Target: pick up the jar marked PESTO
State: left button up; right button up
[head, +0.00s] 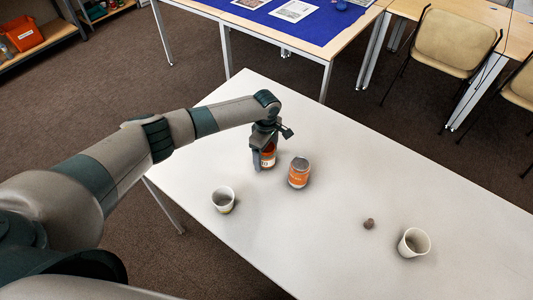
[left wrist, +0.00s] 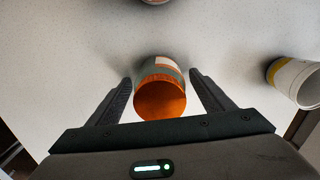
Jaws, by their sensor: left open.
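A jar with an orange lid (left wrist: 160,101) and a partly white label stands between the fingers of my left gripper (left wrist: 160,78) in the left wrist view. The fingers are open, one on each side, with a gap visible at each. In the head view this jar (head: 268,158) is partly hidden by my left gripper (head: 262,158). A second jar (head: 298,174), with an orange label and greyish lid, stands just to its right, apart from my gripper. I cannot read the lettering on either jar for sure. My right gripper is not in view.
A white cup (head: 223,201) stands front left of the jars on the white table (head: 330,130). Another white cup (head: 413,243) and a small brown object (head: 369,223) are to the right. A cup (left wrist: 293,80) shows at the right of the left wrist view. The table's far right is clear.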

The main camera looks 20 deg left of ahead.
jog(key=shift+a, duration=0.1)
pick_arm(q)
jog(key=c, duration=1.2)
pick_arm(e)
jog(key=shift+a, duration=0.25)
pick_arm(q)
jog(key=shift+r, duration=0.1)
jog(key=shift+c, duration=0.2)
